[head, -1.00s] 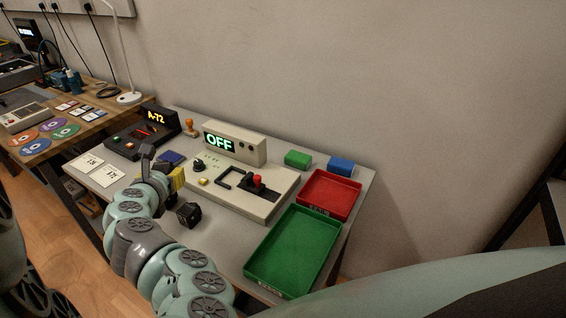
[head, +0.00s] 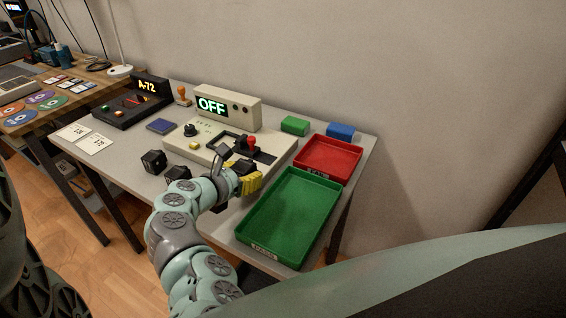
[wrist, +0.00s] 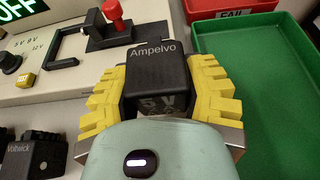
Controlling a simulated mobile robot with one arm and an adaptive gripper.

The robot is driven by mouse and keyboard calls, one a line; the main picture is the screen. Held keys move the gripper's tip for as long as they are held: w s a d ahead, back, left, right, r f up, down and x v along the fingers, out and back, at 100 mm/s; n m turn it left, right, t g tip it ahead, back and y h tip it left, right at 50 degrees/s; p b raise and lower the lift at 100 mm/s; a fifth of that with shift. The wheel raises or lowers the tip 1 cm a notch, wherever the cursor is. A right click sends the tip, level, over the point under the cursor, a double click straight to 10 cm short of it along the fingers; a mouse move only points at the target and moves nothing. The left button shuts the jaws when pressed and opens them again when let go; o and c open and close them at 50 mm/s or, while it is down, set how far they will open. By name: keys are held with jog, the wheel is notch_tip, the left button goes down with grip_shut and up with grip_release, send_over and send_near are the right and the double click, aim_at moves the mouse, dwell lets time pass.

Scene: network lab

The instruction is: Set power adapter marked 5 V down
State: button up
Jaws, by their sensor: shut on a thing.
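A black power adapter (wrist: 157,72) marked "Ampelvo" sits between the yellow fingers of my gripper (wrist: 160,92) in the wrist view. A "5 V" marking shows faintly on its near face, partly hidden by my wrist. My gripper (head: 246,180) is shut on it, over the front right part of the beige tester (head: 272,160) and just left of the green tray (head: 250,239). The head view does not show clearly how high the adapter is held.
Two other black adapters (head: 153,161) (head: 178,173) stand left of my arm; one reads "Voltwick" in the wrist view (wrist: 33,157). The tester display (head: 212,106) reads OFF. A red tray (head: 327,176) marked FAIL lies behind the green one. Both trays look empty.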

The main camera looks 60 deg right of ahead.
jog(key=w+a, duration=0.1)
jog(key=a, duration=0.2)
jog(key=w+a, duration=0.2)
jog(key=a, duration=0.1)
jog(key=w+a+f+b, duration=0.1)
jog(key=w+a, duration=0.1)
jog(key=a, duration=0.1)
jog(key=shift+w, duration=0.1)
jog(key=shift+d+f+b, duration=0.1)
jog(key=shift+f+b, duration=0.4)
jog(key=shift+f, duration=1.25)
jog(key=shift+f, duration=0.15)
jog(key=o, duration=1.2)
